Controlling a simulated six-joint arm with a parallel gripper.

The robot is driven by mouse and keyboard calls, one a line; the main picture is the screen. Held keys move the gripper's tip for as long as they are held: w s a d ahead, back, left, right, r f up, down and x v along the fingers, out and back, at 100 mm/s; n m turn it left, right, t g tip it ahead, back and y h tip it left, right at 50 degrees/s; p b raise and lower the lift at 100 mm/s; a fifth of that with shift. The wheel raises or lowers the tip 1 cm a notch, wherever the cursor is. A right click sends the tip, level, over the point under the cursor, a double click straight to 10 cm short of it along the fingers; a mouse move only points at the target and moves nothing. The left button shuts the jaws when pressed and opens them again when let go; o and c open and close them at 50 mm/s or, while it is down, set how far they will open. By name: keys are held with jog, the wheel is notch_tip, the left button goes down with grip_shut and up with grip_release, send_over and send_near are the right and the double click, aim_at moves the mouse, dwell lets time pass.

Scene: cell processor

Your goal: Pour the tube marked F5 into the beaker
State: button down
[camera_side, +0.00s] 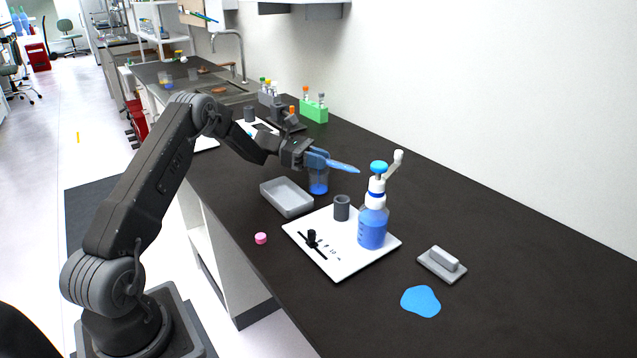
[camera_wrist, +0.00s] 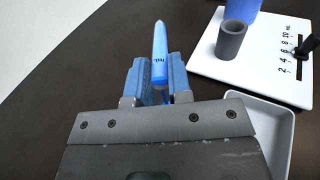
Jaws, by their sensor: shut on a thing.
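My gripper (camera_side: 318,160) is shut on a blue-filled tube (camera_side: 343,167) above the beaker (camera_side: 318,184). The tube lies close to level, its pointed end to the right and slightly down in the side view. In the wrist view my gripper (camera_wrist: 154,80) holds the tube (camera_wrist: 160,48) between blue fingers, and its pointed end faces away. A dark mark shows on the tube, but I cannot read it surely. The tube's mouth is hidden by the gripper. The beaker holds blue liquid and stands on the dark bench, its top partly hidden by the gripper.
A grey tray (camera_side: 287,197) stands beside the beaker. A white board (camera_side: 335,262) carries a pump bottle (camera_side: 373,225) and a grey cup (camera_side: 342,207). A pink cap (camera_side: 260,238), a handled grey block (camera_side: 442,264) and a blue patch (camera_side: 420,301) lie nearby. A green tube rack (camera_side: 315,110) is behind.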

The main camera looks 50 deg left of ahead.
jog(key=shift+a+t+h, duration=0.1)
jog(key=shift+t+h, duration=0.5)
jog(key=shift+h, duration=0.4)
jog(key=shift+t+h, duration=0.3)
jog(key=shift+h, duration=0.2)
dwell(0.3)
